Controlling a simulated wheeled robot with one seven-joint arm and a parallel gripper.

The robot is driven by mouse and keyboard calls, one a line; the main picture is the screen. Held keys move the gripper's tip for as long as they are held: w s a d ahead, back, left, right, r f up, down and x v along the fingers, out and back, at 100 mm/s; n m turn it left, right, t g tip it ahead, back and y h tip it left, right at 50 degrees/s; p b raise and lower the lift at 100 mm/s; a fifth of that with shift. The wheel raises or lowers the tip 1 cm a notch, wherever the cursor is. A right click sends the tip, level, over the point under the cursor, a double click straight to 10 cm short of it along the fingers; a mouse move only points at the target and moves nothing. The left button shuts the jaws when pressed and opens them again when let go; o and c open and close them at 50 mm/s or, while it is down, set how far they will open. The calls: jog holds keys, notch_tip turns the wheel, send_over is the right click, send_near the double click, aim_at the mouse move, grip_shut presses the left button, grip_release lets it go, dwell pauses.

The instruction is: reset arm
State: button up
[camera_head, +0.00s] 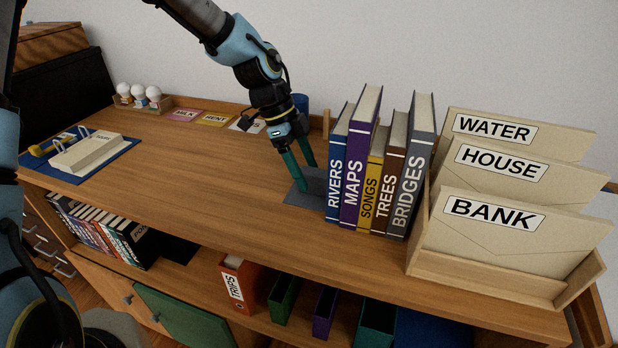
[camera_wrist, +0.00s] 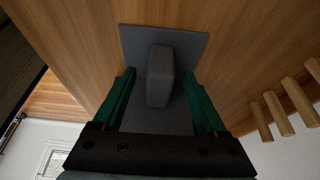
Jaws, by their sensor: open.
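My gripper (camera_head: 304,176) reaches down to the desk just left of the row of books. Its two green fingers are open, and they also show in the wrist view (camera_wrist: 160,76). A grey bookend-like piece (camera_head: 299,197) lies under the fingertips, with a flat plate on the desk. In the wrist view, its raised grey block (camera_wrist: 160,78) stands between the fingers, with gaps visible on both sides. The far side of this piece is partly hidden by my fingers and the books.
Upright books (camera_head: 355,170) stand right of my gripper. A wooden holder (camera_head: 480,285) with labelled envelopes is at the right. Cards (camera_head: 213,119) and a bulb rack (camera_head: 160,103) are at the back. Wooden pegs (camera_wrist: 285,107) show in the wrist view. The desk's middle left (camera_head: 190,165) is clear.

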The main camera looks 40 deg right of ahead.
jog(key=b+v, duration=0.1)
jog(key=v, duration=0.7)
jog(key=w+a+f+n+t+y, duration=0.15)
jog(key=w+a+n, duration=0.25)
jog(key=a+n, duration=0.45)
jog(key=w+a+f+n+t, duration=0.2)
jog(key=w+a+n, duration=0.3)
jog(key=a, duration=0.7)
jog(key=s+a+r+n+t, duration=0.1)
jog(key=s+a+n+t, duration=0.1)
jog(key=a+n, duration=1.2)
jog(key=a+y, duration=0.1)
jog(key=a, duration=0.4)
jog(key=shift+s+n, duration=0.25)
jog(key=shift+n, duration=0.1)
jog(key=shift+d, duration=0.1)
